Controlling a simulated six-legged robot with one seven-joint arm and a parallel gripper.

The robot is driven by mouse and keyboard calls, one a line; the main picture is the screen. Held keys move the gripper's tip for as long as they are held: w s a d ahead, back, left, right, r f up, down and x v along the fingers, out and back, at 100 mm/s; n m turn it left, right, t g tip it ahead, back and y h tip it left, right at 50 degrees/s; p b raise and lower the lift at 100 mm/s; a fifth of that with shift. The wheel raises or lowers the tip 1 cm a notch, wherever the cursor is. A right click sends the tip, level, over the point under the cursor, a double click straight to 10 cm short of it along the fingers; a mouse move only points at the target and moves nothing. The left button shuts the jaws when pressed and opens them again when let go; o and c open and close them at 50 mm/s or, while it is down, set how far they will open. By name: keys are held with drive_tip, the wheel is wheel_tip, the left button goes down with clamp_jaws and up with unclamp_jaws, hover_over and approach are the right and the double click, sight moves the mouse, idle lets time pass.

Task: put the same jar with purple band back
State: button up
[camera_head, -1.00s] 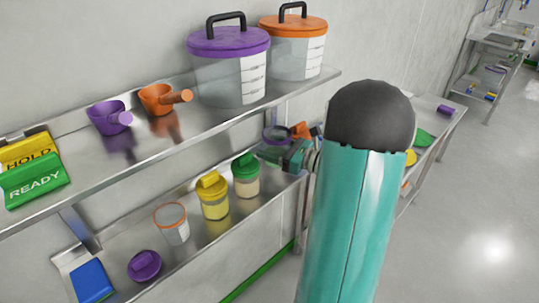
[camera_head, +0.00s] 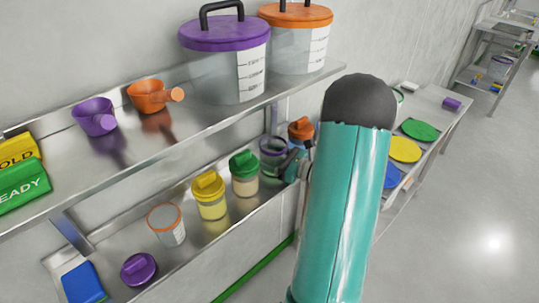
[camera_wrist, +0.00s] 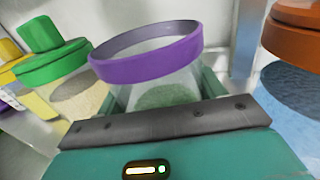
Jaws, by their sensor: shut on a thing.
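The clear jar with a purple band (camera_head: 272,146) is lidless and held at the right end of the lower shelf (camera_head: 222,221). It stands between the green-lidded jar (camera_head: 244,174) and the orange-lidded jar (camera_head: 301,131). In the wrist view its purple rim (camera_wrist: 150,62) is open at the top, and something greenish shows low in it. My gripper (camera_head: 290,166) is shut on this jar; its fingertips are mostly hidden. I cannot tell whether the jar's base touches the shelf. A loose purple lid (camera_head: 139,268) lies on the lower shelf further left.
A yellow-lidded jar (camera_head: 209,196) and a lidless orange-banded jar (camera_head: 166,224) stand on the lower shelf. The upper shelf (camera_head: 205,126) overhangs, with scoops and large purple- and orange-lidded containers. A side table at right holds coloured discs (camera_head: 405,150).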

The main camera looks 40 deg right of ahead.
drive_tip(key=shift+s, duration=0.2)
drive_tip(key=o, duration=1.7)
drive_tip(key=shift+w+f, duration=0.1)
drive_tip(key=shift+s+d, duration=0.15)
drive_tip(key=shift+s, duration=0.15)
drive_tip(key=v, duration=1.1)
drive_tip(key=shift+s, duration=0.25)
